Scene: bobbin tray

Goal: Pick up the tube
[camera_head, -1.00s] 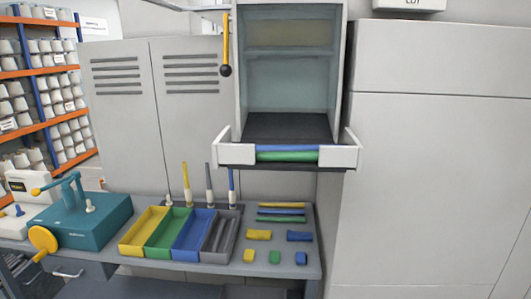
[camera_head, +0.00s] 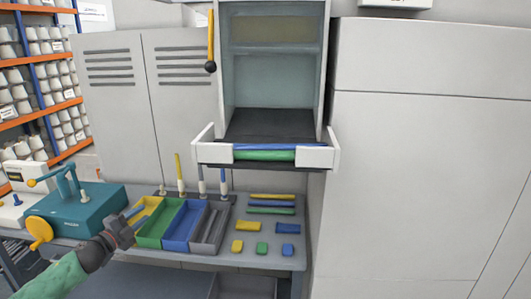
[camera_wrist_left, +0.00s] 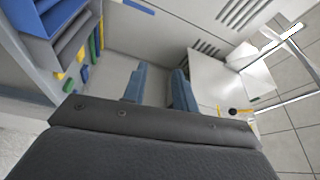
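Yellow, blue and green tubes (camera_head: 272,204) lie side by side on the grey bench, right of the colored bins. A blue tube (camera_head: 278,146) and a green tube (camera_head: 265,155) lie across the front of the pulled-out cabinet tray (camera_head: 208,153). Which tube is meant cannot be told. My left gripper (camera_head: 135,211) is in front of the yellow bin, left of the bench tubes and apart from them. In the left wrist view its two blue fingers (camera_wrist_left: 158,88) stand apart with nothing between them. My right gripper is not in view.
Yellow, green (camera_head: 152,236), blue and grey bins stand mid-bench, with upright spindles behind. Short yellow, green and blue pieces (camera_head: 262,248) lie at the front right. A teal winder (camera_head: 90,213) stands left. The open cabinet (camera_head: 274,75) rises above the bench.

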